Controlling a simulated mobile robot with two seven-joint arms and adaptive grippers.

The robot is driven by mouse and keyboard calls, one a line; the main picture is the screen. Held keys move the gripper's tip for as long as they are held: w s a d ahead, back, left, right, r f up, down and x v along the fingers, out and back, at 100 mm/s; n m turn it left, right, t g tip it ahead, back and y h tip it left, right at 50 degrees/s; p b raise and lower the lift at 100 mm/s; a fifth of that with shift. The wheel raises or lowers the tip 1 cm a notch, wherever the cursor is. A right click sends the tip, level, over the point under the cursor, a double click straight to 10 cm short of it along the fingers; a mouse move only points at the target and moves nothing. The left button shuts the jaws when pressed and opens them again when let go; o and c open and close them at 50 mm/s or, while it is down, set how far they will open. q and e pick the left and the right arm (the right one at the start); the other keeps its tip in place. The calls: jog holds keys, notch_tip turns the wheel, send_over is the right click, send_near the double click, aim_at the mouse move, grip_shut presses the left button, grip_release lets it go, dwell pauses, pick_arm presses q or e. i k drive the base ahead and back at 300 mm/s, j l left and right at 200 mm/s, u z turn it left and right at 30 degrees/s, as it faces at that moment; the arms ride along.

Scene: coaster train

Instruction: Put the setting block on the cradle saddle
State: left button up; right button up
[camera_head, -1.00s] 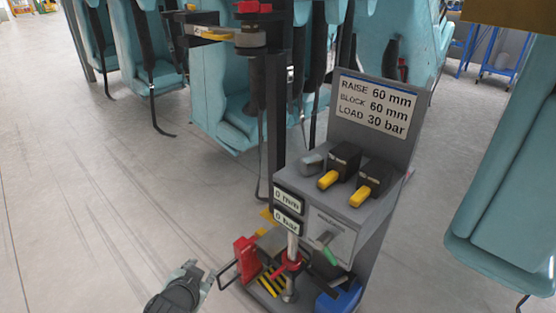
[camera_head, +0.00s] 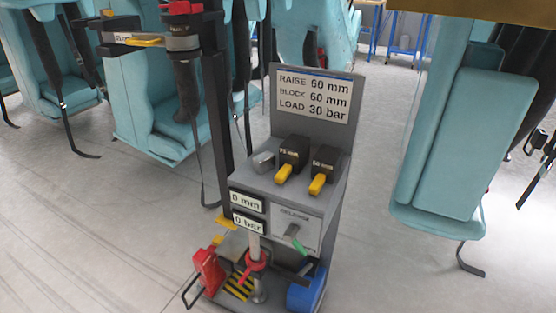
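Two black blocks with yellow handles sit on the shelf of a grey stand. The right block (camera_head: 325,165) has a label that seems to read 60 mm. The left block (camera_head: 294,152) has a label that seems to read 75 mm. The sign (camera_head: 315,94) above reads RAISE 60 mm, BLOCK 60 mm, LOAD 30 bar. I cannot tell for sure which part is the cradle saddle. Neither of my grippers is in view.
Below the shelf are displays (camera_head: 247,202) reading 0 mm and 0 bar, a lever with a green grip (camera_head: 299,246), a red jack part (camera_head: 208,270) and a blue cylinder (camera_head: 305,290). A dark post (camera_head: 218,120) rises beside the stand.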

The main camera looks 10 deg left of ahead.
aim_at(236, 242)
jog(key=j+z, duration=0.2)
jog(key=j, duration=0.35)
jog(key=k+j+z, duration=0.2)
jog(key=j, duration=0.35)
jog(key=k+j, duration=0.1)
jog(key=j, duration=0.3)
jog(key=j+z, duration=0.1)
jog(key=j, duration=0.25)
jog(key=k+j, duration=0.15)
jog(key=j, duration=0.25)
